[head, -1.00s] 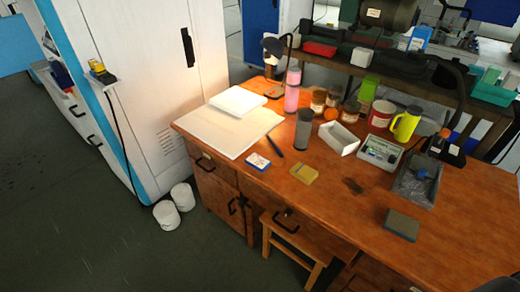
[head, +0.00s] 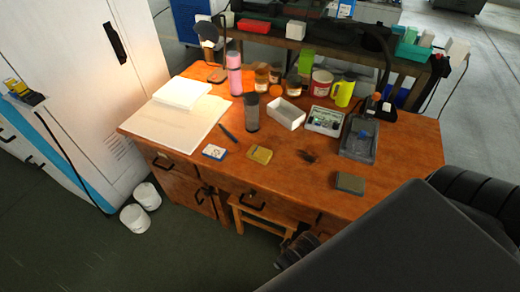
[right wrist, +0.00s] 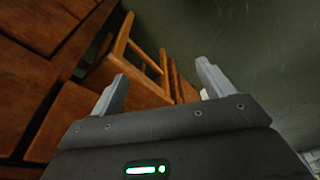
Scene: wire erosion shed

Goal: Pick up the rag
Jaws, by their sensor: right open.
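I cannot clearly single out a rag. On the wooden desk (head: 190,140) in the head view, a small dark flat patch (head: 307,156) lies right of centre; I cannot tell if it is cloth or a stain. A yellow-brown flat piece (head: 260,155) and a grey-green block (head: 350,183) lie near the front edge. My right gripper (right wrist: 162,86) is open and empty in the right wrist view, low in front of the desk, apart from everything on top. My right forearm covers the lower right of the head view. My left gripper is not in view.
A wooden stool (right wrist: 122,55) stands under the desk close to my right gripper. A grey tray (head: 358,145), a white box (head: 286,114), a dark cup (head: 252,112) and a pink bottle (head: 235,75) stand on the desk. Two white buckets (head: 140,208) stand on the floor.

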